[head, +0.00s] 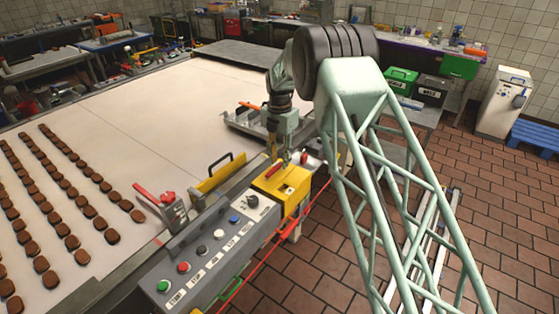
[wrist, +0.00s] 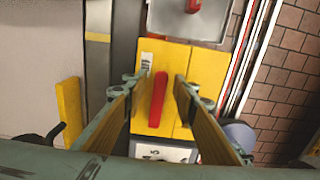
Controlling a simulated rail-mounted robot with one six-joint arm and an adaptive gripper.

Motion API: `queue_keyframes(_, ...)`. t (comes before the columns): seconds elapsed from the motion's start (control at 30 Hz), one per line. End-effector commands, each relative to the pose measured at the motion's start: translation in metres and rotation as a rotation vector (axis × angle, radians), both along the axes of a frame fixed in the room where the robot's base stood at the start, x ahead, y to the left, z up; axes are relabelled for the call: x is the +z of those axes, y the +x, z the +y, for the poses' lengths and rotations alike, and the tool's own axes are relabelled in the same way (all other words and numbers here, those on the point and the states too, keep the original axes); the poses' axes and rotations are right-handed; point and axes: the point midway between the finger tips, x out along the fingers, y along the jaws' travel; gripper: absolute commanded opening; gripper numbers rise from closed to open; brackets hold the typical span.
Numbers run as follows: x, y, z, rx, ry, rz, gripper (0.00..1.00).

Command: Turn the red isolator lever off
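The red isolator lever (wrist: 158,98) is mounted on top of a yellow box (wrist: 184,60). In the wrist view it runs nearly up and down the picture, between my gripper's fingers (wrist: 157,84). The fingers are apart, one on each side of the lever, with visible gaps; I cannot tell their height above it. A white label with dark letters (wrist: 145,62) lies beside the lever's upper end. In the head view, my gripper (head: 286,155) points down over the yellow box (head: 287,185), close to the red lever (head: 274,168).
A grey button panel (head: 180,250) adjoins the yellow box. A yellow bar with a black handle (head: 222,176) and a red-handled clamp (head: 176,212) stand along the conveyor edge. The pale conveyor (head: 130,110) carries rows of brown biscuits.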

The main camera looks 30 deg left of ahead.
Motion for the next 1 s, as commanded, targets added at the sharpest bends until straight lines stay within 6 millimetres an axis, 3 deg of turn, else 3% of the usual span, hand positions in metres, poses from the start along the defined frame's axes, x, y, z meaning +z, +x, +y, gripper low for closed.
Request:
queue_keyframes(0.27, 0.015, 0.0, 0.0, 0.0, 0.001, -0.001, 0.26)
queue_keyframes(1.0, 0.109, 0.0, 0.001, 0.0, 0.001, -0.001, 0.26)
